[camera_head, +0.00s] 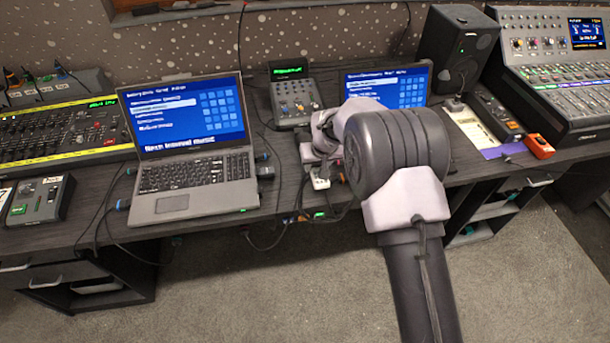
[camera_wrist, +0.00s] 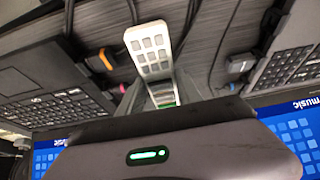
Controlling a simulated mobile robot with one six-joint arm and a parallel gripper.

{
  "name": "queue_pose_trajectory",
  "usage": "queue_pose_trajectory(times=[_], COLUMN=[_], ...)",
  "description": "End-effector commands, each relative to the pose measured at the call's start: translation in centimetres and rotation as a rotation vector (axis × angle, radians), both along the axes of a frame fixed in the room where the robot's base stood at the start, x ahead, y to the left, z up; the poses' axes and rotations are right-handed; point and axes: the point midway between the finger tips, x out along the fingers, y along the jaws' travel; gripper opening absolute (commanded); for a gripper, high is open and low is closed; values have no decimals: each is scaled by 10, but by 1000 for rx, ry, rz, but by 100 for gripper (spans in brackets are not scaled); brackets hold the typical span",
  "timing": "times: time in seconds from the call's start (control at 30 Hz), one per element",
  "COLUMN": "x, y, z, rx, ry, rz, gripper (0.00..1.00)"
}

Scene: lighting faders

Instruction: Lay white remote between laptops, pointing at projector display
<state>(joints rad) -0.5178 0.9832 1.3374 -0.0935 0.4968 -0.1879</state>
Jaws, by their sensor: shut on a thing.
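The white remote with grey buttons (camera_wrist: 151,50) is in the wrist view, its near end between the fingers of my gripper (camera_wrist: 163,96). My gripper is shut on it. In the head view, a small white end (camera_head: 320,183) shows below my wrist, near the desk's front edge. I cannot tell whether it touches the desk. The left laptop (camera_head: 172,205) is open with a blue screen. The right laptop (camera_head: 417,82) is mostly hidden behind my arm. The remote is in the gap between the laptops. I cannot pick out a projector display.
A small mixer with a green display (camera_head: 295,100) stands behind the gap. A speaker (camera_head: 456,48) and a large console (camera_head: 560,70) are at right, a yellow-edged mixer (camera_head: 65,135) at left. Cables cross the dark desk around the remote and hang over its front.

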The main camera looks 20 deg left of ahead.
Motion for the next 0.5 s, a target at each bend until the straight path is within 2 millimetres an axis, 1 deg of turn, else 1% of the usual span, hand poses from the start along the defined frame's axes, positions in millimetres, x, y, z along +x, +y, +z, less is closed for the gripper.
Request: queue_pose_trajectory(times=[0.03,0.1,0.17,0.27,0.4,0.5], x=[-2,-4,-6,-6,-6,-6], y=[14,27,34,37,36,36], z=[-5,-5,-5,-16,-41,-39], rx=[1,1,0,0,0,0], ry=[-2,-2,-1,0,0,-1], rz=[3,1,1,-2,-2,-2], gripper=[0,0,0,0,0,0])
